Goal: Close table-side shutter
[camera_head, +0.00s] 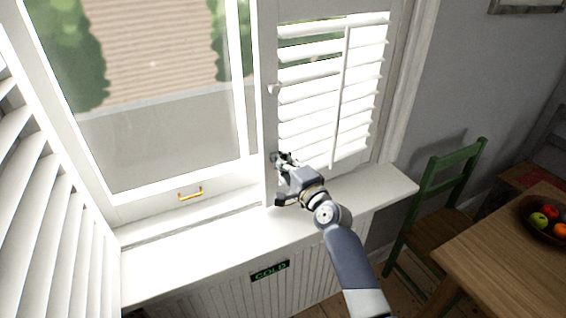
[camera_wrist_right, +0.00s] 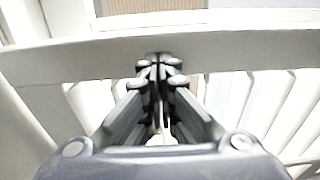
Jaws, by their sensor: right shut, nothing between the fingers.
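The table-side shutter (camera_head: 310,108) is a white louvred panel on the right of the window in the head view, on the side of the wooden table. It stands partly across the window opening, with a vertical tilt rod on its slats and a small round knob (camera_head: 274,89) on its left stile. My right gripper (camera_head: 279,160) is at the lower left part of this shutter, by its stile. In the right wrist view, the gripper (camera_wrist_right: 160,62) is shut with nothing between its fingers, and its tips are against or very near a white frame bar (camera_wrist_right: 240,55). My left gripper is not in view.
Another white louvred shutter (camera_head: 40,210) stands open at the left. The sill (camera_head: 200,252) is clear, above a radiator with a COLD sign (camera_head: 270,271). A green chair (camera_head: 440,190) and wooden table (camera_head: 500,245) with a fruit bowl stand right.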

